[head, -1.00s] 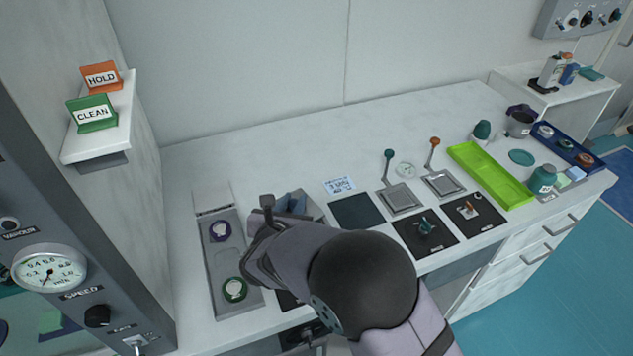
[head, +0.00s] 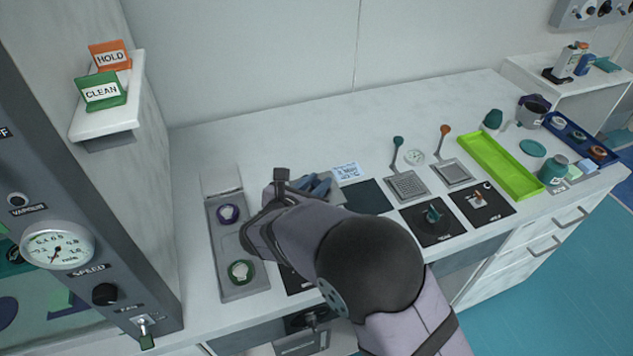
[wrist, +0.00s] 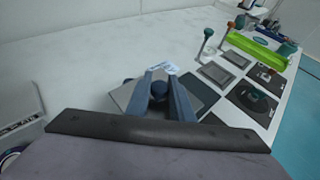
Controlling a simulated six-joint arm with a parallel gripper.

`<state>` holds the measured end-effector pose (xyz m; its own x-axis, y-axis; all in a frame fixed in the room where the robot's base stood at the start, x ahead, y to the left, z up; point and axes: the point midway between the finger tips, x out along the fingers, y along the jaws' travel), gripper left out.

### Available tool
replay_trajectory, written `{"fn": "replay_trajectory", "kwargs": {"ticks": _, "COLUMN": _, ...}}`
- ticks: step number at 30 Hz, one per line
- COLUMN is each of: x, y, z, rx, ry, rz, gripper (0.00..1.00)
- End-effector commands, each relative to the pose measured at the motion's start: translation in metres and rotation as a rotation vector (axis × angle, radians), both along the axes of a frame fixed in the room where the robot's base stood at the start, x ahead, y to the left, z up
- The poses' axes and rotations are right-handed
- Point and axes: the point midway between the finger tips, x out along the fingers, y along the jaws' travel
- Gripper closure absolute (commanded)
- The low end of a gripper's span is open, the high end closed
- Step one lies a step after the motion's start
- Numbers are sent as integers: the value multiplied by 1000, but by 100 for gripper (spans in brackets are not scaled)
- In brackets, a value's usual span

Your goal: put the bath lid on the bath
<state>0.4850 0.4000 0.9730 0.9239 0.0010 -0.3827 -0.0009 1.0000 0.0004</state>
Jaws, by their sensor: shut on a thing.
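My gripper (head: 318,186) is shut on the dark blue knob (wrist: 158,90) of a flat grey plate, which looks like the bath lid (wrist: 193,91). In the wrist view the two blue-grey fingers stand on either side of the knob. In the head view my arm hides most of the lid, and only part of it shows behind the wrist. I cannot make out the bath for certain; it may be hidden under the lid or my arm. Whether the lid is raised or resting on something cannot be told.
A long grey tray (head: 232,246) with a purple-rimmed and a green-rimmed round piece lies at left. Right of my gripper are a white label (head: 346,171), black mats, two levers on grey plates and a lime-green tray (head: 500,166). The bench behind is clear.

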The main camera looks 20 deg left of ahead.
Motion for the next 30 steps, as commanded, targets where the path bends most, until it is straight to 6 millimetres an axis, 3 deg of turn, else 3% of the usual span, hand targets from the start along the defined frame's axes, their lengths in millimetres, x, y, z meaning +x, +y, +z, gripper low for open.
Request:
{"fn": "replay_trajectory", "kwargs": {"ticks": 18, "x": 0, "y": 0, "z": -52, "rx": -1, "ry": -1, "rz": 1, "gripper": 100}}
{"fn": "replay_trajectory", "kwargs": {"ticks": 30, "x": 0, "y": 0, "z": -65, "rx": 0, "ry": -1, "rz": 1, "gripper": 100}}
